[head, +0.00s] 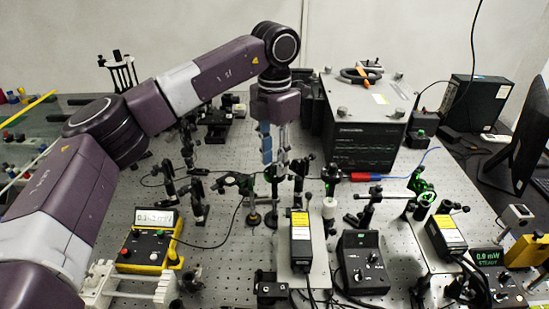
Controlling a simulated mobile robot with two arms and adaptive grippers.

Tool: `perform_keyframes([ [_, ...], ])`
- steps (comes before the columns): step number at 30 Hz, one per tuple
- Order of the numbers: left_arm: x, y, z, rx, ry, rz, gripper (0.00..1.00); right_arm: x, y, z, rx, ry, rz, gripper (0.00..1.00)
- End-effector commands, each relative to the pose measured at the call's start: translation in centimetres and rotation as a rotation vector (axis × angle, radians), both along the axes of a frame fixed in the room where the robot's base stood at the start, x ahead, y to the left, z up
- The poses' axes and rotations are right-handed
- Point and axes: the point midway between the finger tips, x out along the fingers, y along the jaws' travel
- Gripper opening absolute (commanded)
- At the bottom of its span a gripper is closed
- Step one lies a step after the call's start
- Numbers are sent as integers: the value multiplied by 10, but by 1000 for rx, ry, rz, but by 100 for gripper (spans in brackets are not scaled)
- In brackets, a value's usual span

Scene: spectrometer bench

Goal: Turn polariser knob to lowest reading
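My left gripper (275,150) hangs fingers down over the middle of the optics bench. One finger shows a blue face, and the other is grey. I cannot tell from here how far apart they are. Several dark optic mounts on posts stand below and around the fingertips. I cannot tell which one carries the polariser knob, or whether the fingers touch anything. A power meter (488,258) at the lower right reads about 0.0 mW with the word STEADY. A yellow meter (150,245) at the lower left has a lit display that is hard to read. My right gripper is out of view.
The perforated bench top (225,255) is crowded with posts and mounts. A large black instrument (362,143) stands at the back right. Boxes with yellow labels (300,226) and a black controller (363,262) stand at the front. Cables cross the bench.

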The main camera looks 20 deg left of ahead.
Motion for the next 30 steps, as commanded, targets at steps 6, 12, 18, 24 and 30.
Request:
perform_keyframes([
  [6, 0, 0, 10, -1, -1, 0, 31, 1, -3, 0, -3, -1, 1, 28],
  [12, 1, -1, 50, -1, -4, 1, 31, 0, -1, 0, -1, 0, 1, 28],
  [18, 0, -1, 91, -1, -3, 1, 31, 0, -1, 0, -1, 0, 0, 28],
  [24, 0, 0, 115, 0, -1, 0, 31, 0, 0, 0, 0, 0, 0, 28],
  [30, 0, 0, 120, 0, 0, 0, 31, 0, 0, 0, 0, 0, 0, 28],
])
